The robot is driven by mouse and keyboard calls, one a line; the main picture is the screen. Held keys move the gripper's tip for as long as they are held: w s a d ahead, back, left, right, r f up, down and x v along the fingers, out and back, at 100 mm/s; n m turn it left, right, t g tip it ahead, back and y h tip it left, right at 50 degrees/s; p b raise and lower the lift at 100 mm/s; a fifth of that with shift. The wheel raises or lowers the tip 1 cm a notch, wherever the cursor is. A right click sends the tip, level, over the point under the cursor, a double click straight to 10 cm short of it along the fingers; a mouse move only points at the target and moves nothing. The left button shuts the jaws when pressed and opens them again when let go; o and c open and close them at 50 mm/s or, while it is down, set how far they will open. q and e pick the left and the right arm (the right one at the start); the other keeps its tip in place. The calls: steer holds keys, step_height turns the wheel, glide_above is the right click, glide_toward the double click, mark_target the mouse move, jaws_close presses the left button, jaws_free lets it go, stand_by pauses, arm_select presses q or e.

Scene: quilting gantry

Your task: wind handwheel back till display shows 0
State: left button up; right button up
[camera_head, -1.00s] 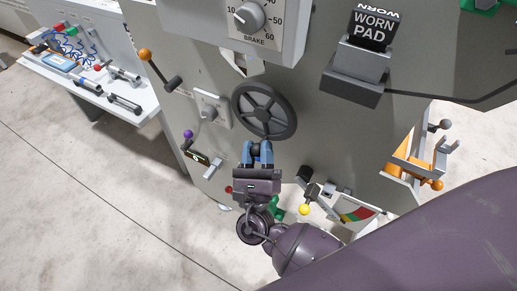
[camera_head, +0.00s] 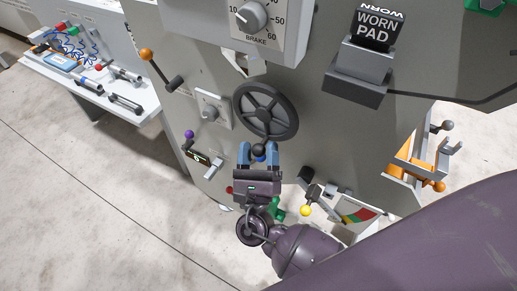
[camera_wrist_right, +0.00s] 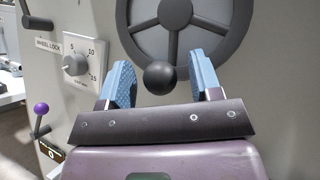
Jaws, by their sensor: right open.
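The dark grey handwheel (camera_head: 265,109) with spokes is on the grey panel, and it also fills the top of the right wrist view (camera_wrist_right: 150,35). Its black ball knob (camera_wrist_right: 160,78) is at the wheel's lower edge. My right gripper (camera_head: 258,150) is open, with one blue finger on each side of the knob and a gap on both sides in the wrist view. A small dark display (camera_head: 199,158) is to the lower left of the wheel. It also shows in the wrist view (camera_wrist_right: 50,150), where its digit looks like 0, but it is small and tilted. My left gripper is not in view.
A wheel lock lever (camera_wrist_right: 38,22) and a small dial (camera_wrist_right: 77,62) are left of the wheel. A purple-knobbed lever (camera_head: 189,134) is above the display. The worn pad box (camera_head: 362,70) juts out at upper right. A yellow-knobbed lever (camera_head: 306,210) is below right.

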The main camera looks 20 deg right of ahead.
steer(key=v, duration=1)
steer(key=shift+s+a+f, duration=0.15)
steer(key=shift+s+f, duration=0.05)
steer(key=shift+s, duration=0.1)
